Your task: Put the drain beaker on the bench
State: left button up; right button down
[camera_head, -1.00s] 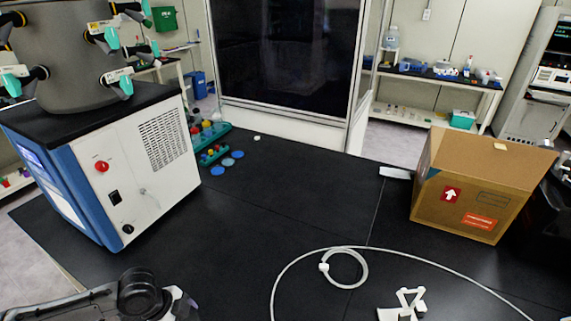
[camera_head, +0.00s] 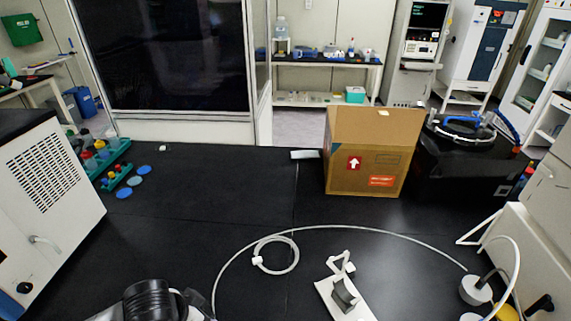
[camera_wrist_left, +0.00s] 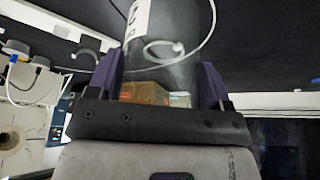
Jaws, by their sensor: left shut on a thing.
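The drain beaker (camera_wrist_left: 172,72) is a clear vessel with a white printed label, seen close up in the left wrist view. My left gripper (camera_wrist_left: 158,85) is shut on it, with one purple finger on each side of the beaker. The beaker's far end runs out of the top of that view. In the head view only part of my left arm shows at the bottom left, and the beaker cannot be made out there. The black bench (camera_head: 210,215) spreads across the head view. My right gripper is not in view.
A white tube (camera_head: 330,228) curls over the bench beside a white stand (camera_head: 343,290). An open cardboard box (camera_head: 365,180) stands at the back right, near a black unit (camera_head: 460,170). A white cabinet (camera_head: 45,180) stands at left. The middle bench is largely clear.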

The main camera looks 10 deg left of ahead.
pick_arm(q)
jog(key=w+d+r+n+y, duration=0.2)
jog(key=w+d+r+n, duration=0.3)
jog(key=r, duration=0.7)
notch_tip(320, 180, up, 19)
jog(key=s+d+m+h+p, duration=0.1)
jog(key=m+p, duration=0.5)
jog(key=p, duration=2.2)
jog(key=shift+s+h, duration=0.5)
jog(key=shift+h, duration=0.3)
jog(key=shift+f, duration=0.15)
